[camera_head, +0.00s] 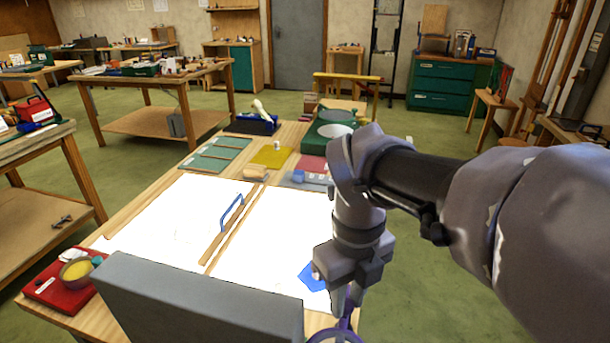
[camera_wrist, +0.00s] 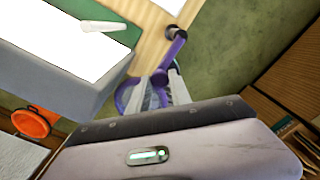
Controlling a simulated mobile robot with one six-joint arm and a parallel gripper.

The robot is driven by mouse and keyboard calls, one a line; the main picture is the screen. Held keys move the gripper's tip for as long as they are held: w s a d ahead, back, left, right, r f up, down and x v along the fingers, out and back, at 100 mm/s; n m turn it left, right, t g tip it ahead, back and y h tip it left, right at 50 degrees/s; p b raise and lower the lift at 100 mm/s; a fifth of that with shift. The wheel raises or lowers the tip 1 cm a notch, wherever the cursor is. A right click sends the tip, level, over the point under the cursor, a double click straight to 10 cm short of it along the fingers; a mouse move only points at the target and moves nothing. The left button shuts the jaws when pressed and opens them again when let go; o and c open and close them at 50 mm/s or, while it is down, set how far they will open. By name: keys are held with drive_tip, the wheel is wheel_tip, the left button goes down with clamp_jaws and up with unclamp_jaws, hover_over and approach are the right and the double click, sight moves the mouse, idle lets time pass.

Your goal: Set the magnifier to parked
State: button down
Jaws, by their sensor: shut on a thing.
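The magnifier (camera_head: 345,325) has a purple ring and arm, partly cut off at the bottom edge of the head view. In the wrist view its ring (camera_wrist: 121,97) and its purple arm with a round pivot (camera_wrist: 176,38) show at the table's edge. My gripper (camera_head: 347,306) points down at the magnifier, near the front right of the table. In the wrist view my gripper (camera_wrist: 168,82) is shut on the magnifier, near where the ring meets the arm. The fingers hide part of the magnifier there.
A grey block (camera_head: 200,305) stands at the front of the wooden table, left of my gripper. Bright white panels (camera_head: 175,215) hold a blue-handled tool (camera_head: 232,211). A red tray (camera_head: 52,287) with a bowl lies at the left corner. Green floor (camera_head: 430,255) is clear at right.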

drive_tip(key=c, duration=1.2)
unclamp_jaws()
drive_tip(key=shift+w+a, duration=0.1)
drive_tip(key=shift+r, duration=0.1)
wheel_tip(320, 180, up, 17)
drive_tip(key=p, duration=0.8)
drive_tip(key=shift+r, duration=0.15)
